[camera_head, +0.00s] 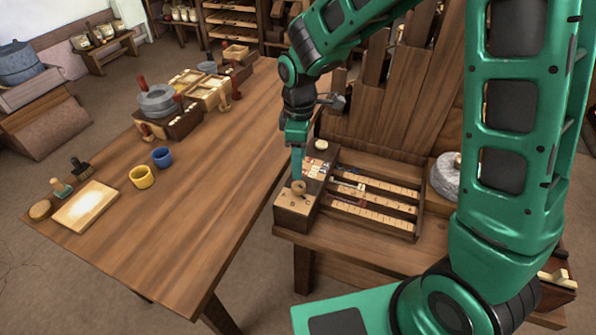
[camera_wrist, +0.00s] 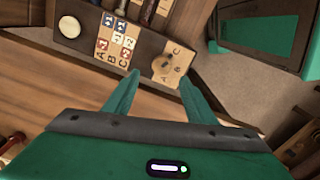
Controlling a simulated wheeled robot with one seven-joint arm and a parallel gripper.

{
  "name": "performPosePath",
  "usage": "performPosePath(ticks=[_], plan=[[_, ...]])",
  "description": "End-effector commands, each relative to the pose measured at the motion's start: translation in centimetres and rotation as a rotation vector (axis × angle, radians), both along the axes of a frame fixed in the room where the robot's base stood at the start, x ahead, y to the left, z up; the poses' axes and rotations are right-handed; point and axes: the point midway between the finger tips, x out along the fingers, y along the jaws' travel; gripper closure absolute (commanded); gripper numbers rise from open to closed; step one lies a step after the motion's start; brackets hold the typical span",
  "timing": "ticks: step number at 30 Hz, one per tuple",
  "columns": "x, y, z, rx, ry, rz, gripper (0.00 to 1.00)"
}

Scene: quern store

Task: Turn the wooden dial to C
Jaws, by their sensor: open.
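The wooden dial (camera_head: 298,187) is a small round knob on the light lettered plate at the near end of a dark wooden box (camera_head: 293,215). In the wrist view the dial (camera_wrist: 162,65) sits beside the letters A, B and C, with C (camera_wrist: 177,49) at the upper right of the plate. Which letter the dial points to is too small to tell. My gripper (camera_head: 298,172) points down just above the dial. In the wrist view its two fingers (camera_wrist: 159,80) are apart, with the dial ahead between their tips and nothing held.
A white round button (camera_head: 321,145) and a coloured label card (camera_head: 315,168) are farther along the box. A slotted rack with scales (camera_head: 375,205) stands right beside it. A stone (camera_head: 446,176) is farther right. Yellow (camera_head: 142,177) and blue (camera_head: 162,157) cups stand on the left table.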

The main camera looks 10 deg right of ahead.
Motion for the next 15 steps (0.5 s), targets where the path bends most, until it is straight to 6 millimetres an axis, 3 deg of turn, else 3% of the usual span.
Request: performPosePath(ticks=[6, 15], plan=[[0.1, 0.0, 2.2, 0.000, -0.001, 0.000, 0.49], [0.0, 0.0, 2.5, -0.001, 0.000, 0.000, 0.49]])
